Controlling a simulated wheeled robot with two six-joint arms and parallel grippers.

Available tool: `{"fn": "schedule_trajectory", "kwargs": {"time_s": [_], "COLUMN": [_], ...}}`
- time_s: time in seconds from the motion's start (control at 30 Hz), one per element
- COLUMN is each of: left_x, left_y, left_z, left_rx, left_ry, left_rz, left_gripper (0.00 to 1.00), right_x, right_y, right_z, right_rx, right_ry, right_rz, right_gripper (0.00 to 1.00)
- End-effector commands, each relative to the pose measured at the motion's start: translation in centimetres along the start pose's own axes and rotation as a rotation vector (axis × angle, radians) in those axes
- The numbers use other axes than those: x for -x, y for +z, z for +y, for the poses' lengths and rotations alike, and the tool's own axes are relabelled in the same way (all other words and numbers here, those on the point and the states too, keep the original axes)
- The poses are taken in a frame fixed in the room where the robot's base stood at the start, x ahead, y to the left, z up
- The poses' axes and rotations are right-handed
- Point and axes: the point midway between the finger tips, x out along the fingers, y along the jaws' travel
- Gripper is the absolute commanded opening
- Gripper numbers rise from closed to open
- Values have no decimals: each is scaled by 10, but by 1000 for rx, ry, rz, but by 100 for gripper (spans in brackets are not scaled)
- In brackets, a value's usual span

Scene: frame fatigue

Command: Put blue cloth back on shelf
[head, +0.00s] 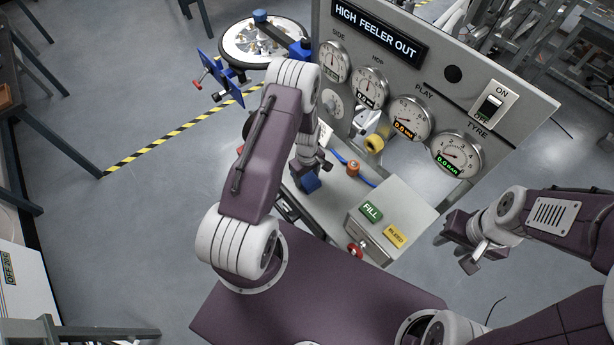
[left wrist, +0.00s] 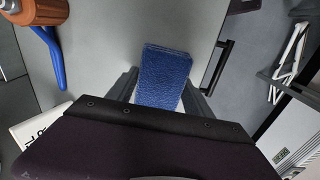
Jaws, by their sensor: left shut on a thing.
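The blue cloth (left wrist: 166,80) is a folded textured pad in the left wrist view, between the fingers of my left gripper (left wrist: 164,92). In the head view the cloth (head: 311,182) shows as a small blue patch below my left gripper (head: 308,172), over the front part of the grey test bench (head: 340,205). My left gripper is shut on it. My right gripper (head: 466,254) is empty, with its fingers apart, right of the bench over the floor. I cannot tell which surface is the shelf.
A gauge panel (head: 445,85) rises behind the bench. A control box with a green FILL button (head: 371,210) stands right of the cloth. An orange-brown fitting (head: 353,168) with a blue lever lies close by. A round tray (head: 264,58) of small parts is at the back left.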

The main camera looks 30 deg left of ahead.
Motion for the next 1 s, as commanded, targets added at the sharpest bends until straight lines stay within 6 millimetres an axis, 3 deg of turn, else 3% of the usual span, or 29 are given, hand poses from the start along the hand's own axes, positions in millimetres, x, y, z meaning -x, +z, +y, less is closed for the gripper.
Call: {"fn": "schedule_trajectory", "kwargs": {"time_s": [0.17, 0.2, 0.27, 0.67, 1.0], "left_x": [-7, -6, -6, 0, 54], "left_y": [0, 0, 0, 0, 4], "left_z": [0, 0, 0, 0, 5], "left_rx": [0, 0, 0, 0, 0], "left_ry": [0, 0, 0, 1, 5], "left_rz": [0, 0, 0, 0, 3], "left_gripper": [22, 68, 81, 81, 81], "right_x": [-7, -6, -5, -1, -27], "right_y": [1, 1, 1, 0, 3], "right_z": [0, 0, 0, 0, 0], "right_rx": [0, 0, 0, 0, 0], "right_ry": [0, 0, 0, 0, 0], "right_rz": [0, 0, 0, 0, 0], "right_gripper": [36, 36, 36, 36, 36]}}
